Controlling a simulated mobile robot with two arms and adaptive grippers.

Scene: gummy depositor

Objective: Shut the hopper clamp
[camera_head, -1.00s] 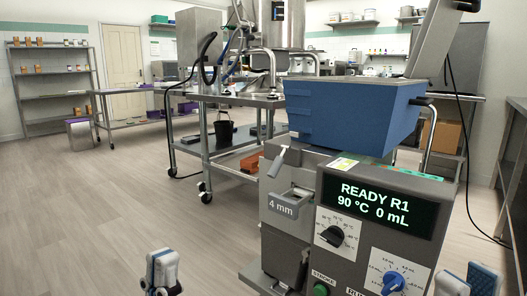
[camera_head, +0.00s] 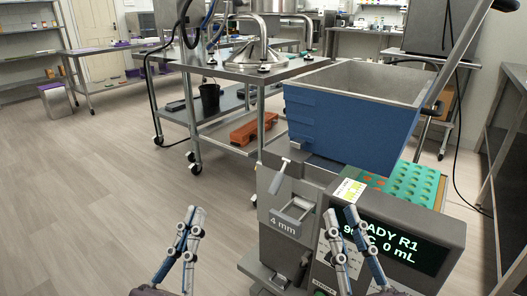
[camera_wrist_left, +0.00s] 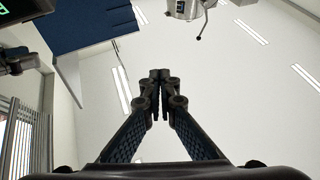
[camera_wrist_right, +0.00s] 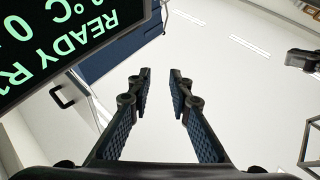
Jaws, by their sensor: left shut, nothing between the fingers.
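The blue hopper (camera_head: 340,125) sits on top of the grey depositor (camera_head: 280,225); it also shows in the left wrist view (camera_wrist_left: 85,25). A small grey lever handle (camera_head: 280,178), which looks like the hopper clamp, hangs tilted at the body's upper left, below the hopper. My left gripper (camera_head: 194,212) is shut and empty, left of the machine and apart from the lever. My right gripper (camera_head: 341,212) is open and empty, in front of the machine, covering part of the display (camera_head: 405,240). The display also shows close by in the right wrist view (camera_wrist_right: 60,40).
A steel cart (camera_head: 235,72) with an orange item (camera_head: 253,129) and a black bucket (camera_head: 210,98) stands behind left. The floor at left is clear.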

